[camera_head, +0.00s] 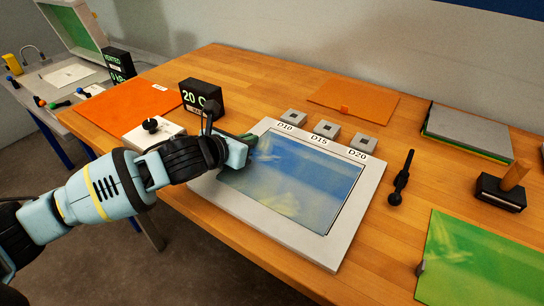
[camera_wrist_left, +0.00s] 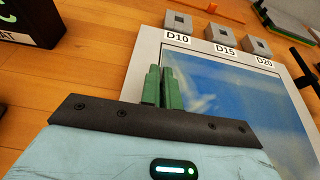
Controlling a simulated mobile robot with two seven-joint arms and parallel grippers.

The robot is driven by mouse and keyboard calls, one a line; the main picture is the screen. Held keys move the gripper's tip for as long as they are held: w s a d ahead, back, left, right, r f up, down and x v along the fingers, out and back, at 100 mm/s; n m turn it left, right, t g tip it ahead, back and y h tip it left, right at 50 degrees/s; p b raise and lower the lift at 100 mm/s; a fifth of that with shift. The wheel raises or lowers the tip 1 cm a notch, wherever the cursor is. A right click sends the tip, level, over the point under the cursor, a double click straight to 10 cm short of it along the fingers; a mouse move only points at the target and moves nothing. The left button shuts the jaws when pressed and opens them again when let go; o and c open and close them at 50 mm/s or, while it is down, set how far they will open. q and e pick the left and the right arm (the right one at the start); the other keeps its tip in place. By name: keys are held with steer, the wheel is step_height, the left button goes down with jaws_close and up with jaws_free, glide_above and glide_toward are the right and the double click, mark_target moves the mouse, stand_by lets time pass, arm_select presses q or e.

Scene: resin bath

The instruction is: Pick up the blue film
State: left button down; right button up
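The blue film (camera_head: 305,185) looks to lie flat in the pale-framed bath (camera_head: 345,235), under a glossy surface with pale and yellowish reflections. It also shows in the left wrist view (camera_wrist_left: 225,95). My left gripper (camera_head: 247,139) is at the bath's upper left corner, by the film's left end. In the wrist view its green fingers (camera_wrist_left: 162,88) stand close together, with almost no gap. The fingers hide that part of the film's edge, so I cannot tell whether any film is between them. My right gripper is not in view.
Blocks marked D10, D15 and D20 (camera_head: 326,129) line the bath's far rim. A black display (camera_head: 202,97) and white box (camera_head: 152,133) are near my left arm. Orange sheets (camera_head: 352,101), a green film (camera_head: 480,260), a black tool (camera_head: 401,180) and a wooden-handled tool (camera_head: 503,188) surround the bath.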

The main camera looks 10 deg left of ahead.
arm_select(q)
steer(key=shift+r, duration=0.15)
step_height(320, 180, up, 4)
steer(key=shift+f+p, duration=0.2)
steer(key=shift+p, duration=0.2)
steer(key=s+a, duration=0.3)
steer(key=s, duration=0.1)
steer(key=s+a, duration=0.4)
steer(key=s+a+r, duration=0.1)
steer(key=s+a, duration=0.2)
steer(key=s, duration=0.1)
steer(key=shift+s+a, duration=0.1)
steer(key=shift+a, duration=0.1)
